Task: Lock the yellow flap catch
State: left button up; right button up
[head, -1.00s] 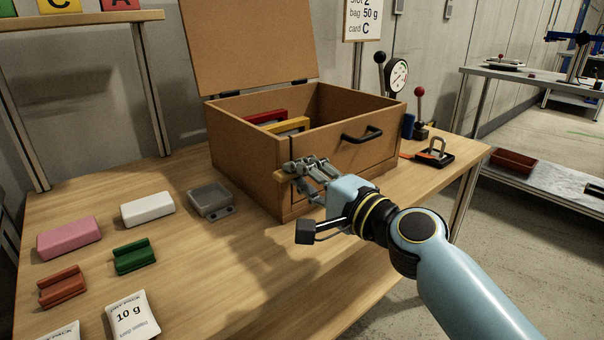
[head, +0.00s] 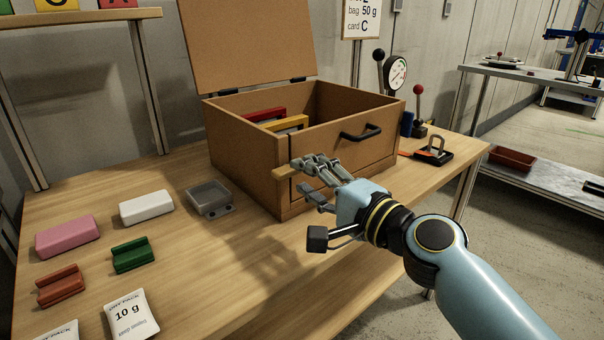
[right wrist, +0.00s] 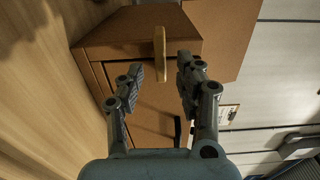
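The yellow-tan catch (head: 284,172) is a short bar at the left edge of the wooden box's front, beside the front panel (head: 345,158). The right wrist view shows the catch (right wrist: 160,52) edge-on, standing out from the box between the lines of my fingers and just beyond their tips. My right gripper (head: 316,180) is open in front of the panel's left part. Its fingers (right wrist: 160,72) are apart with nothing clamped between them. In the head view the fingers hide the catch's right end. My left gripper is out of view.
The wooden box (head: 246,158) has its lid (head: 245,45) raised and red and yellow handles inside. A black handle (head: 361,133) is on its front. A grey tray (head: 208,197), blocks and packets lie to the left. A padlock-like clasp (head: 434,150) and levers stand right.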

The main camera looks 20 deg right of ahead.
jog(key=v, duration=1)
jog(key=shift+w+r, duration=0.1)
jog(key=s+d+f+n+g+h, duration=0.1)
jog(key=s+d+f+g, duration=0.15)
jog(key=f, duration=0.85)
jog(key=s+d+f+n+g+h, duration=0.1)
jog(key=s+f+n+g+h, duration=0.2)
jog(key=f, duration=0.9)
jog(key=s+d+f+g, duration=0.15)
jog(key=s+f, duration=0.25)
jog(key=f, duration=0.7)
jog(key=s+d+f+n+g+h, duration=0.1)
jog(key=s+f+n+g, duration=0.2)
jog(key=s+f, duration=0.3)
jog(key=s+d+f+n+g+h, duration=0.1)
jog(key=s+f+n+g, duration=0.2)
jog(key=s, duration=1.3)
jog(key=s+d+f+n+g+h, duration=0.1)
jog(key=s+d+f+n+g, duration=0.1)
jog(key=s+f, duration=0.7)
jog(key=s+n+g, duration=0.1)
jog(key=s+n, duration=0.1)
jog(key=shift+s+f+n, duration=0.15)
jog(key=shift+f+n, duration=0.05)
jog(key=shift+n, duration=0.1)
